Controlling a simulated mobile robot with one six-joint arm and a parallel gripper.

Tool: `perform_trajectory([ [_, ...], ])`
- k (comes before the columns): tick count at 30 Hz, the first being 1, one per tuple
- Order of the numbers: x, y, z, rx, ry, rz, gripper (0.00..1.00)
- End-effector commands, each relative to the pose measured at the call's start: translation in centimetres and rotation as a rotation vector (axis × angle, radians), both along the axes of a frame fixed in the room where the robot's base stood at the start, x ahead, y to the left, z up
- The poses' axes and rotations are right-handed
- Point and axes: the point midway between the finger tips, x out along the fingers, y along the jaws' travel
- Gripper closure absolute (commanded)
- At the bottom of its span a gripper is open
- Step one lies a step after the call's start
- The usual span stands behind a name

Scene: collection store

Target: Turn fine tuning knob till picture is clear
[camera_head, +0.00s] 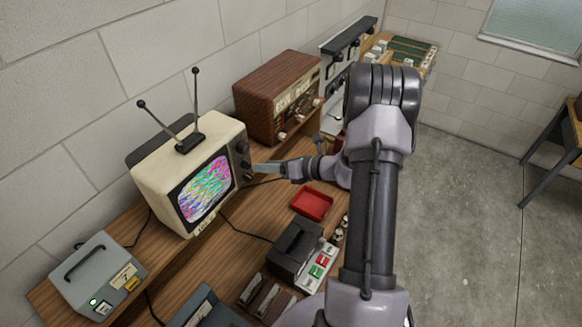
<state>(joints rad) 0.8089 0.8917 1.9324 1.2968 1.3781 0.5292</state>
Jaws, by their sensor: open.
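A cream television (165,184) with two antenna rods stands on the wooden bench. Its screen (206,189) shows a scrambled pattern of coloured stripes, not a clear picture. Dark knobs (243,160) sit on a panel to the right of the screen; I cannot tell which one is the fine tuning knob. My gripper (256,168) is at the right of this panel, pointing left toward the knobs, and is open. Its fingertips are close to the lower knobs; whether they touch or surround one is too small to tell.
A brown wooden radio (262,98) stands behind my gripper. A red tray (312,203) and a dark device with coloured buttons (296,250) lie in front. A grey box with a green light (97,275) is at the left. Cables cross the bench (233,215).

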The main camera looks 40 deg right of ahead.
Motion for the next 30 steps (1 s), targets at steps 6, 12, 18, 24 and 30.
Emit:
perform_trajectory([
  [6, -5.9, -3.5, 2.3, -0.001, -0.001, -0.005, 0.54],
  [12, -9.1, -5.3, 3.8, 0.001, 0.0, -0.002, 0.54],
  [18, -9.9, -5.6, 4.1, 0.001, 0.0, 0.0, 0.54],
  [24, -9.8, -5.6, 4.1, 0.001, 0.0, 0.0, 0.54],
  [30, -9.8, -5.6, 4.1, 0.001, 0.0, 0.0, 0.54],
])
